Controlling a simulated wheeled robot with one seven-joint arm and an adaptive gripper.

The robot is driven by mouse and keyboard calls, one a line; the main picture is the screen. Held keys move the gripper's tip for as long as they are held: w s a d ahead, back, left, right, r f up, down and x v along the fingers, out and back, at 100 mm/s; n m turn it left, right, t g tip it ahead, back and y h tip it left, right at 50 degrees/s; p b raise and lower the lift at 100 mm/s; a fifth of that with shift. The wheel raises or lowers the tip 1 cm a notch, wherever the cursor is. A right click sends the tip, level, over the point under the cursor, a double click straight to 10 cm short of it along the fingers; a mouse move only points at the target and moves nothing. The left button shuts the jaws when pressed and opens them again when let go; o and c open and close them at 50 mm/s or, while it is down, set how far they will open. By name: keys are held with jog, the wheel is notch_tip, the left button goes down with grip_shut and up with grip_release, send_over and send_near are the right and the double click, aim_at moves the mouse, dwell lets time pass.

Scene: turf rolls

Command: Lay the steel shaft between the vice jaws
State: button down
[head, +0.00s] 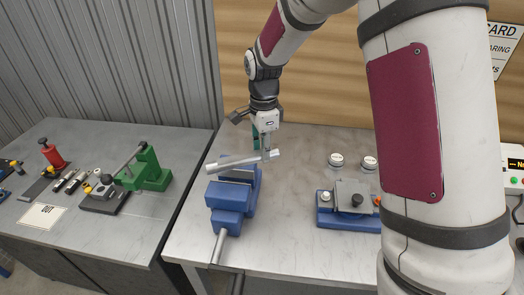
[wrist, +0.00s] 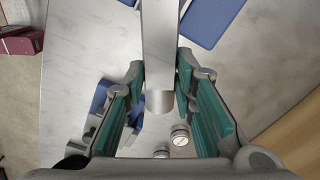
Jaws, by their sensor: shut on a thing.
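The steel shaft (head: 238,161) is a pale grey rod in the head view. My gripper (head: 268,152) is shut on it near its right end, and the shaft sticks out to the left over the vice. The blue vice (head: 230,200) stands at the left of the near bench, with its handle towards the front. The shaft looks held above the vice, apart from it; its exact height is hard to tell. In the wrist view the shaft (wrist: 159,50) runs up from between the fingers, beside a blue part of the vice (wrist: 208,20). The jaw gap is partly hidden.
A blue fixture (head: 345,220) stands right of the vice, with two white-topped round pieces (head: 336,159) (head: 369,162) behind it. The bench between vice and fixture is clear. Another bench at left holds a green press (head: 148,170), a red tool (head: 52,155) and small parts.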

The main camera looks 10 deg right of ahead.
notch_tip(320, 180, down, 10)
jog(key=s+a+m+b, duration=0.1)
jog(key=s+m+b, duration=0.1)
jog(key=m, duration=0.3)
jog(key=shift+a, duration=0.15)
dwell(2.1)
jog(key=shift+s, duration=0.1)
jog(key=c, duration=1.2)
grip_release()
jog(key=shift+f, duration=0.1)
jog(key=shift+c, duration=0.2)
